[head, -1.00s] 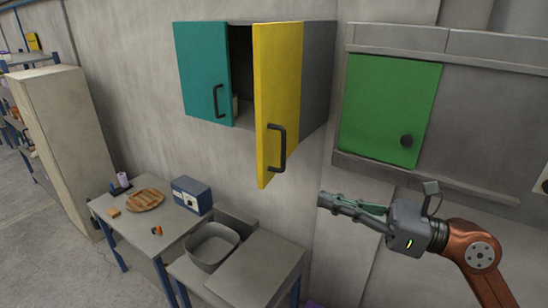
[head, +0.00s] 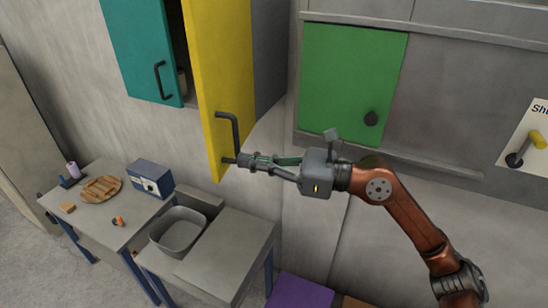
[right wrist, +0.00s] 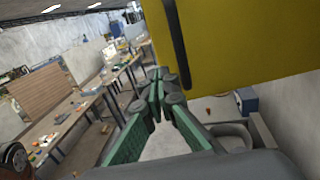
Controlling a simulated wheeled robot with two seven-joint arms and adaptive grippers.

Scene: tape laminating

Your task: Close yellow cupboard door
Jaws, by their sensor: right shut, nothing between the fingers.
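The yellow cupboard door (head: 220,70) stands open, swung out from the wall cupboard, with a dark gap between it and the teal door (head: 142,48). Its dark bar handle (head: 236,134) is near its lower right edge. My right gripper (head: 243,160) is shut and empty, its tips close to the handle's lower end in the head view; I cannot tell whether they touch it. In the right wrist view the gripper (right wrist: 160,76) is just below the yellow door (right wrist: 240,50) and its handle (right wrist: 177,45). My left gripper is not in view.
A green door (head: 352,85) with a round knob is on the right wall unit. Open air lies beneath the cupboard.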

